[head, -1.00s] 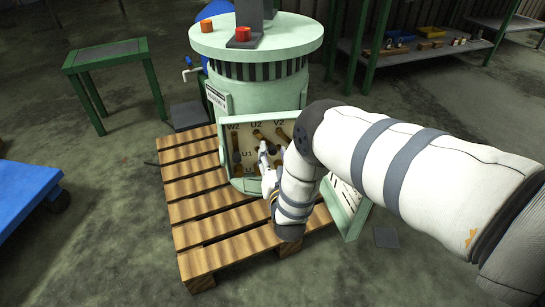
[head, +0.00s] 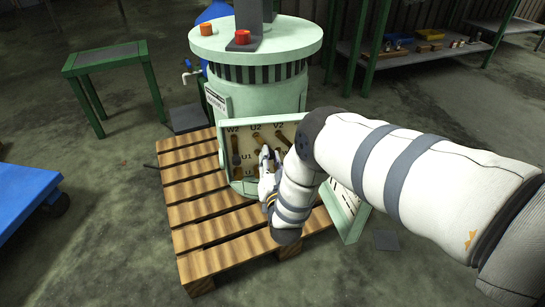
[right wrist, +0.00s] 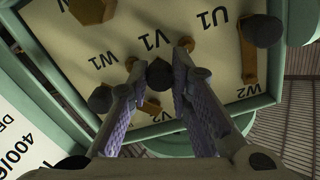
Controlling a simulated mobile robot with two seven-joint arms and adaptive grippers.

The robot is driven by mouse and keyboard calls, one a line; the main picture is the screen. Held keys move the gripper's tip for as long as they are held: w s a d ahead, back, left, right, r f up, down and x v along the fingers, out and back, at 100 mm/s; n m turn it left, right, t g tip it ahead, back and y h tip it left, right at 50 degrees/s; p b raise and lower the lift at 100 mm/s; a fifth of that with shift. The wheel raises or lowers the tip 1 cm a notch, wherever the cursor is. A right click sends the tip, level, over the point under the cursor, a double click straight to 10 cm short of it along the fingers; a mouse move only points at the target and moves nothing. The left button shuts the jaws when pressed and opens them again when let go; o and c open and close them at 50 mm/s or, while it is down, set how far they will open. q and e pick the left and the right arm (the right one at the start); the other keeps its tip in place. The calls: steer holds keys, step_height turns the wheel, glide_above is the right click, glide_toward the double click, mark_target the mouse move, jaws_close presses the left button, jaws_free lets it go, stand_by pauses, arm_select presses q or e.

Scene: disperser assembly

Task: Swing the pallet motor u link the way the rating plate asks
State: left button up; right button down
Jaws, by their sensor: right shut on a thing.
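The pale green motor (head: 262,92) stands on a wooden pallet (head: 199,212). Its terminal board (right wrist: 180,20) is open, with brass links and terminals lettered U1, V1, W1 and W2. My right gripper (right wrist: 160,74) is shut on a dark knob (right wrist: 159,75) below the V1 lettering; I cannot tell which link it belongs to. A brass link (right wrist: 248,60) runs between the dark knob (right wrist: 262,30) beside U1 and W2. A white plate (right wrist: 25,135) reads "400/6" and "DE", cut off. In the head view my right gripper (head: 265,161) hides part of the board. My left gripper is not in view.
The open box lid (head: 349,222) leans at the right of the board, close to my right arm. A green table (head: 103,55), a blue cart (head: 22,196) and a shelf with bins (head: 410,50) stand apart. The floor around the pallet is mostly clear.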

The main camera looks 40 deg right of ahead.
steer(key=shift+w+a+f+m, duration=0.25)
steer(key=shift+a+m, duration=0.25)
steer(key=shift+m, duration=0.55)
steer(key=shift+w+a+f+m, duration=0.1)
steer(key=shift+w+a+m, duration=0.25)
steer(key=shift+m, duration=0.75)
steer(key=shift+w+a+f+m, duration=0.2)
steer(key=shift+a+m, duration=0.4)
steer(key=shift+m, duration=0.45)
steer(key=shift+a, duration=0.1)
steer(key=c, duration=1.4)
jaws_free()
steer(key=shift+c, duration=0.2)
steer(key=v, duration=1.2)
steer(key=shift+r, duration=0.1)
